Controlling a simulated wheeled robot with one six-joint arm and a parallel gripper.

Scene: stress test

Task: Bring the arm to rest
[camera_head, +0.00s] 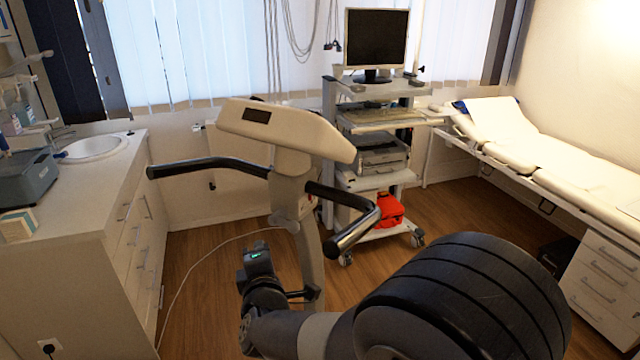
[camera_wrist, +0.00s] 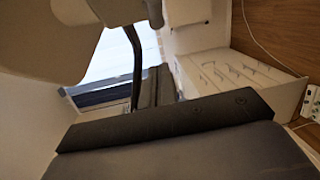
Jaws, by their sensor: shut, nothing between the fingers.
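My arm (camera_head: 290,332) reaches in from the bottom of the head view, with its end low beside the post of an exercise bike. In the wrist view, my gripper (camera_wrist: 165,120) shows as a dark bar across the lower part. It is shut, and I see nothing held in it.
The bike's beige console (camera_head: 285,130) and black handlebar (camera_head: 345,225) stand close to my arm. A cabinet (camera_head: 110,230) is at left, a monitor cart (camera_head: 375,180) behind, an examination couch (camera_head: 560,160) at right. A thin cable (camera_head: 195,268) crosses the wooden floor (camera_head: 215,255).

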